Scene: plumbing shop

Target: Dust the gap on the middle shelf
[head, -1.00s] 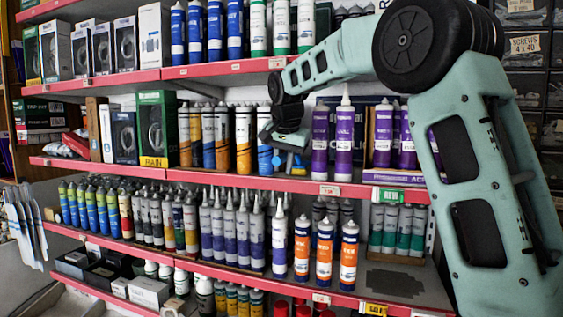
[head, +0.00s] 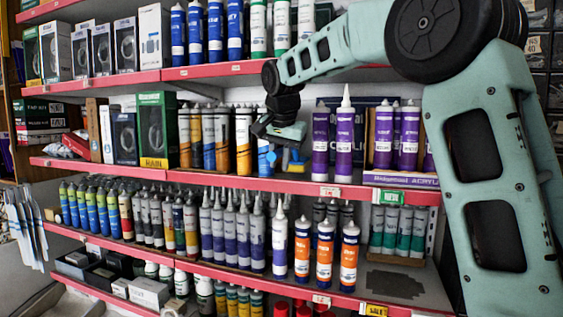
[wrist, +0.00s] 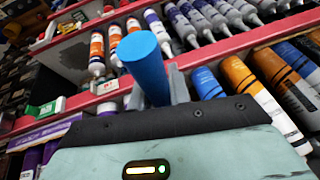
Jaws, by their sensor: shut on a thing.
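The middle shelf (head: 245,179) has a red front edge. Its gap lies between orange, blue and dark tubes (head: 243,140) on the left and purple tubes (head: 320,143) on the right. My gripper (head: 284,146) is in front of or within this gap; its depth is hard to tell. It is shut on a blue cylindrical handle (wrist: 146,68), which sticks out past the fingers in the wrist view. In the head view, the handle's blue end (head: 271,157) shows just below the gripper, with a small yellow part (head: 296,158) beside it. The tool's working end is not clear.
Below, the lower shelf (head: 255,277) holds grey-purple and orange-white tubes (head: 325,250). Above, the upper shelf (head: 225,69) carries blue and white tubes. Boxes (head: 157,130) fill the middle shelf's left part.

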